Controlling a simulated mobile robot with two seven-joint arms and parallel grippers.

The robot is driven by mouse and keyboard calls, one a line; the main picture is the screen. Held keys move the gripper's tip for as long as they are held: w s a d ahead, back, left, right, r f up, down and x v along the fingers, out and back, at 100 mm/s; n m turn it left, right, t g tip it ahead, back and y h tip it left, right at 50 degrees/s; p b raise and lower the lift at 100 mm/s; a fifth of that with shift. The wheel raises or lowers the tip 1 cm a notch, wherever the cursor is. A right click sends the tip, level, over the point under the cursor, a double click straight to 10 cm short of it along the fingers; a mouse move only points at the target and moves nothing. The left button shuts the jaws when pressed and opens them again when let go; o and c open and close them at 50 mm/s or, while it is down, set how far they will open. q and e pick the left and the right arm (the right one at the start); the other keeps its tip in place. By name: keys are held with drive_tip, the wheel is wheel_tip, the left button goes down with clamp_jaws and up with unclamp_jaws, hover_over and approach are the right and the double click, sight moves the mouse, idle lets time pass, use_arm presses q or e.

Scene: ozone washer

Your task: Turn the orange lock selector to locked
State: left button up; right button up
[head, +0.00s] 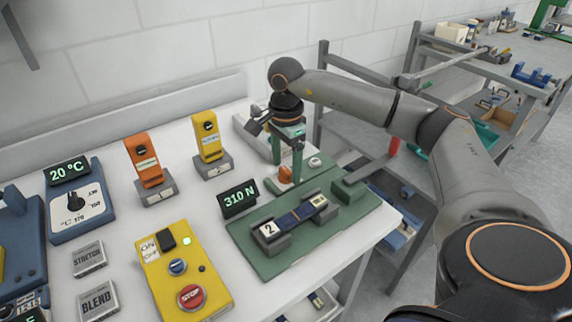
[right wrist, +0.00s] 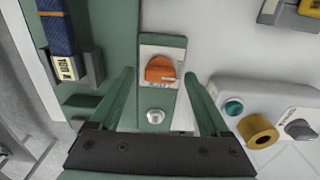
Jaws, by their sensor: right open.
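The orange lock selector (right wrist: 160,69) is a rounded knob on a pale plate on the green machine base. It also shows in the head view (head: 285,174), partly hidden by a finger. My right gripper (head: 287,170) points down over it with its green fingers apart. In the right wrist view my right gripper (right wrist: 159,76) has one fingertip on each side of the knob, with a gap on both sides. The selector's marking is partly hidden, so its setting cannot be read. My left gripper is not in view.
A silver button (right wrist: 155,116) sits beside the selector. The green fixture (head: 262,262) holds a blue strap near a 310 N display (head: 238,199). A yellow control box (head: 183,270) with a red stop button, and orange (head: 143,160) and yellow (head: 208,136) upright devices stand to the left.

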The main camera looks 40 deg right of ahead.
drive_tip(key=shift+f, duration=0.25)
clamp_jaws()
idle(0.5)
